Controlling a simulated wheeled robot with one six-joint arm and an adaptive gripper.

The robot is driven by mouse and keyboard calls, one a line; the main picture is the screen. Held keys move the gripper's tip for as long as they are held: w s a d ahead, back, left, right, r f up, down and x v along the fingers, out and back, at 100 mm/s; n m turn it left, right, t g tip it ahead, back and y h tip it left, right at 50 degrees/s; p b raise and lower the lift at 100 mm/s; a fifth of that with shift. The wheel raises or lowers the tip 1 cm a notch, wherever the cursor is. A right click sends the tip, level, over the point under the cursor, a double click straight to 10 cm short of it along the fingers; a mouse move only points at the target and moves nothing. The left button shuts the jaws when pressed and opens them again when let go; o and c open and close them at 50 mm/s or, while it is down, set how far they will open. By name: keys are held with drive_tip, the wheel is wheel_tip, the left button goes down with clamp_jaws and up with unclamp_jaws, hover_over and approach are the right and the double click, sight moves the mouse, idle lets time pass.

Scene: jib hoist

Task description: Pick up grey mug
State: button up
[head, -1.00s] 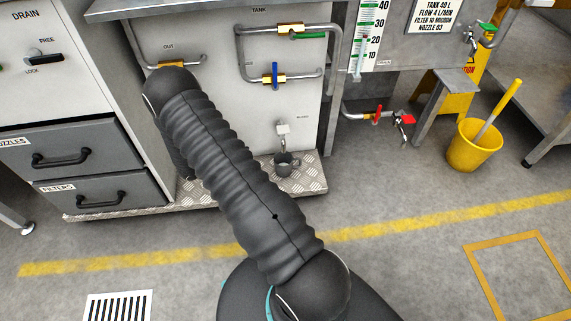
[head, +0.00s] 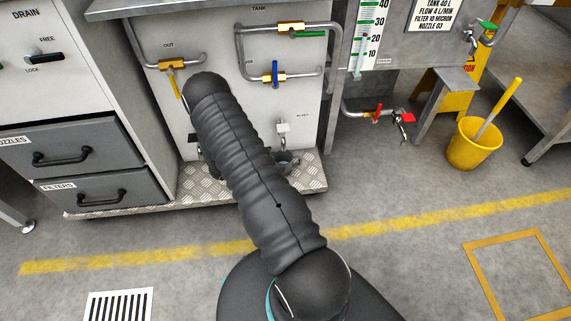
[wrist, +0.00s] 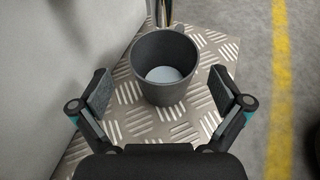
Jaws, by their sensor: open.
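The grey mug (wrist: 163,70) stands upright on the metal tread-plate ledge (wrist: 212,58) in the wrist view, with a pale disc of liquid or a light bottom showing inside. In the head view the mug (head: 286,161) is partly hidden behind my arm, below a small tap (head: 283,135). My gripper (wrist: 160,93) is open, one finger to the left of the mug and one to the right, with gaps on both sides. The mug lies ahead of and between the fingers, and no contact shows. In the head view my gripper is mostly hidden behind my arm.
A white panel with pipes and colored valves (head: 275,73) rises behind the ledge. Drawers (head: 88,147) stand at the left. A yellow bucket (head: 474,143) is on the floor at the right. The floor in front is open, crossed by a yellow line (head: 400,224).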

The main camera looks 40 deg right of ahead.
sight(291, 156)
drive_tip(key=shift+r+x, duration=0.15)
drive_tip(key=shift+x, duration=0.95)
drive_tip(key=shift+r+x, duration=0.15)
drive_tip(key=shift+x, duration=1)
drive_tip(key=shift+s+d, duration=0.1)
drive_tip(key=shift+s, duration=0.05)
drive_tip(key=c, duration=1.3)
